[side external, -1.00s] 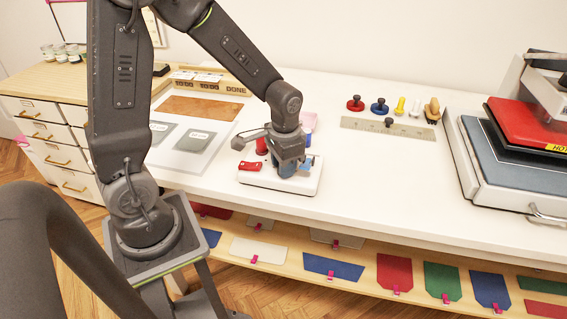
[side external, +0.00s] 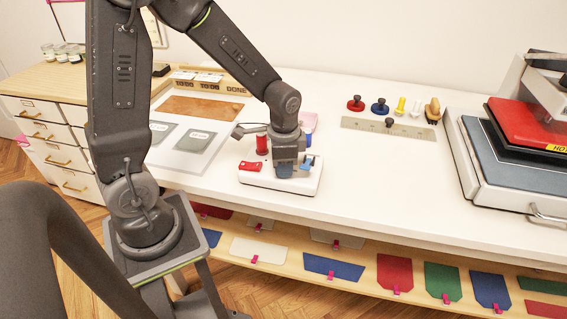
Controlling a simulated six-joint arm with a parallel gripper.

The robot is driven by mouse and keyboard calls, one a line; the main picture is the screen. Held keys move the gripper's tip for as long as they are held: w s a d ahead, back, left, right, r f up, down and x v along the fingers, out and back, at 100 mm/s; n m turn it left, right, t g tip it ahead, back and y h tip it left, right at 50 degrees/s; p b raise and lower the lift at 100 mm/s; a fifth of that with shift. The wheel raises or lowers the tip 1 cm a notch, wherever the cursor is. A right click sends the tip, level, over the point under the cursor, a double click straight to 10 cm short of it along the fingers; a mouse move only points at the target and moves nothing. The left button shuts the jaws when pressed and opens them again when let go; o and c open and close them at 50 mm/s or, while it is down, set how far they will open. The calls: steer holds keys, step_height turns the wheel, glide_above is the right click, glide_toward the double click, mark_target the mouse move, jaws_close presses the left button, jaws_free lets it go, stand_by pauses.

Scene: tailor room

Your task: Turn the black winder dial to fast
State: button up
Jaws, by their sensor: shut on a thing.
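The winder is a white box (side external: 255,181) on the white table, below my gripper. My gripper (side external: 285,172) points down over the right half of the box, with its fingers low at the top face. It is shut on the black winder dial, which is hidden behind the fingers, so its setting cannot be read. A red switch (side external: 250,166) sits on the box's left side. A red spool (side external: 262,146) stands behind it. A blue part (side external: 308,162) shows at the right of the fingers.
Red, blue and yellow-handled tools and a wooden-handled stamp (side external: 432,111) stand behind a ruler (side external: 388,126). A heat press (side external: 530,125) stands at the right. Mats (side external: 195,139) lie at the left.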

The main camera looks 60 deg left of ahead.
steer(key=o, duration=0.9)
steer(key=r, duration=1.3)
steer(key=shift+s+d+r, duration=0.15)
steer(key=shift+d+r, duration=0.15)
steer(key=shift+r, duration=0.1)
steer(key=s+d+r+n+t, duration=0.1)
steer(key=s, duration=0.2)
steer(key=s+d+r+n+t, duration=0.1)
steer(key=s+d+n+t, duration=0.1)
steer(key=s, duration=0.2)
steer(key=s+d+r+n+t, duration=0.1)
steer(key=s+d+n+t, duration=0.1)
steer(key=s, duration=0.2)
steer(key=shift+s+d+r, duration=0.1)
steer(key=shift+d+r, duration=0.05)
steer(key=shift+r, duration=0.05)
